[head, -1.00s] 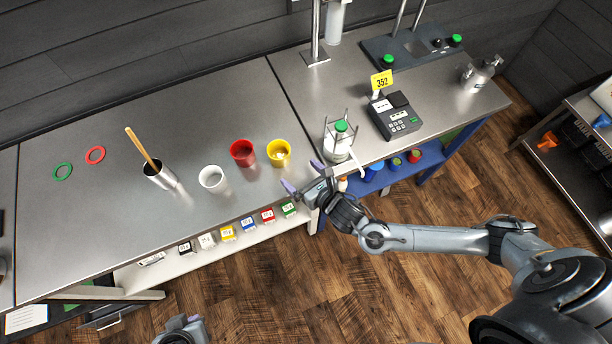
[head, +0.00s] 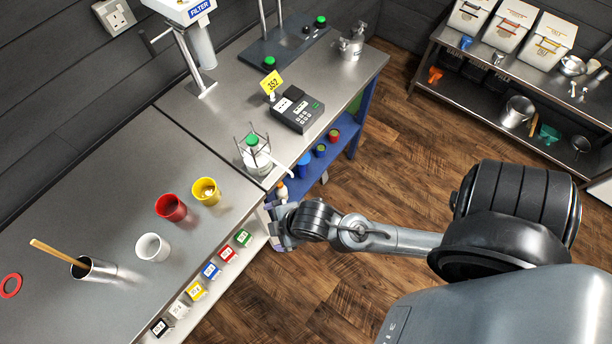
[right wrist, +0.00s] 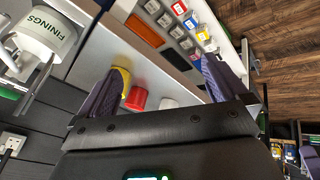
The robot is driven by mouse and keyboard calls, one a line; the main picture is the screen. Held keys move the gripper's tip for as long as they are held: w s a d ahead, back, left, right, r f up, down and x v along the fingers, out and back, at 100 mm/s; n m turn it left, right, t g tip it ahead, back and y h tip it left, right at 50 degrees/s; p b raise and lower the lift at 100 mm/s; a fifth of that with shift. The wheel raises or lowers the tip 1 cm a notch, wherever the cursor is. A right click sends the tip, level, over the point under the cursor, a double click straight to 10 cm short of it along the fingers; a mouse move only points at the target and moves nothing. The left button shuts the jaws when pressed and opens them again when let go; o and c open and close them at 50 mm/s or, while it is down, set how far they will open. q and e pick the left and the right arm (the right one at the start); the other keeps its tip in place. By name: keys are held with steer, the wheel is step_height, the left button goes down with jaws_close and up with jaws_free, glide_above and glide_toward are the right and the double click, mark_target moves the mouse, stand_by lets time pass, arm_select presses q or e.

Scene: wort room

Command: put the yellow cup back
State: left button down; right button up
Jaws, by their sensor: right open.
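The yellow cup (head: 206,192) stands upright on the steel bench (head: 110,215), near its front edge, with something pale inside. Beside it are a red cup (head: 171,208) and a white cup (head: 152,247). My right gripper (head: 276,226) is at the bench's front edge, to the right of the yellow cup and apart from it. In the right wrist view its fingers (right wrist: 158,68) are spread wide with nothing held. The yellow cup (right wrist: 123,80) shows there partly behind the left-hand finger, with the red cup (right wrist: 137,98) beside it. My left gripper is out of view.
A caged bottle with a green cap (head: 253,152) stands right of the yellow cup, by the edge. A metal beaker with a wooden stick (head: 95,268) stands left. Labelled coloured blocks (head: 211,271) line a shelf below the edge. A keypad device (head: 297,110) sits farther back.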

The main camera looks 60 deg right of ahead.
steer(key=s+d+m+g, duration=0.2)
steer(key=s+d+m, duration=0.2)
steer(key=s+m, duration=0.2)
steer(key=shift+s+r+m+g+h, duration=0.2)
steer(key=shift+r+m+g+h, duration=0.15)
steer(key=shift+m, duration=0.75)
step_height(320, 180, up, 11)
steer(key=p, duration=1)
steer(key=shift+p, duration=0.4)
steer(key=shift+f, duration=0.15)
